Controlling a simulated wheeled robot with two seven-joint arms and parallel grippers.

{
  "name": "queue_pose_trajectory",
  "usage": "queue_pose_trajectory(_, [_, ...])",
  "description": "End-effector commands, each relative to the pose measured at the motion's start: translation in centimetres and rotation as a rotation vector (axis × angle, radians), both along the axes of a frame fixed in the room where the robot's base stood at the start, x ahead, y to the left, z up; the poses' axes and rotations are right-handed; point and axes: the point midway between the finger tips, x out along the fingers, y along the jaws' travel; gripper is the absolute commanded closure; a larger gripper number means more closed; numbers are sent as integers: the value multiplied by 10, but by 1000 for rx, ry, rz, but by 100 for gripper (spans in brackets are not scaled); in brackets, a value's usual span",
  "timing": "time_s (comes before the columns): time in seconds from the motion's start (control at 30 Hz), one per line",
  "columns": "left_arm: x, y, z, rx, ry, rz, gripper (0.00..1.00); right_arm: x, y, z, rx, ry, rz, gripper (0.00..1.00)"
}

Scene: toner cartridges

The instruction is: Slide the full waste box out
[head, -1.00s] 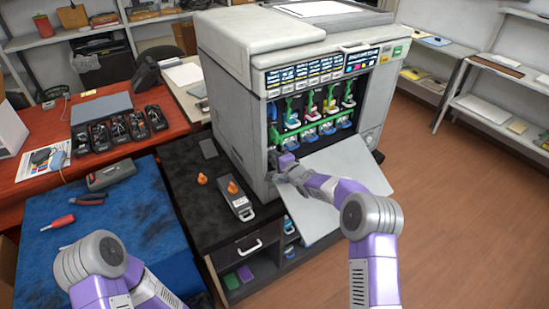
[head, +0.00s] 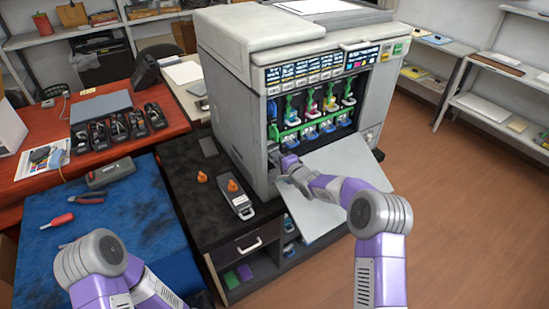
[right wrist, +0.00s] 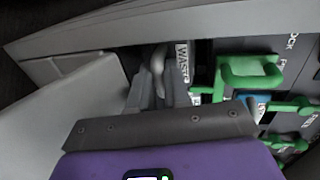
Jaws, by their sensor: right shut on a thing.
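The printer (head: 228,90) stands on a dark cabinet with its front bay open. The waste box (right wrist: 183,62) is at the left end of the bay. In the right wrist view its WASTE label and a grey loop handle (right wrist: 159,62) show; most of its body is hidden. My right gripper (head: 285,163) is at the lower left of the bay. In the right wrist view its fingers (right wrist: 163,88) are shut on the grey handle. My left gripper is out of view; only its arm shows at the lower left.
The lowered front door (head: 340,180) lies under my right arm. Green levers (right wrist: 248,72) sit right of the waste box. A grey cartridge-like box (head: 239,204) and two orange knobs (head: 202,177) lie on the dark cabinet top (head: 190,215). A blue mat (head: 135,210) is at left.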

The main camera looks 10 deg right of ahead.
Motion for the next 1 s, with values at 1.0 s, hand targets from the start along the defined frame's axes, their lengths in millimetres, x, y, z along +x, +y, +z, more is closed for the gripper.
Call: queue_pose_trajectory(1.0, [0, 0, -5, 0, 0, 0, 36, -108, -45, -1, -1, 3, -2, 100])
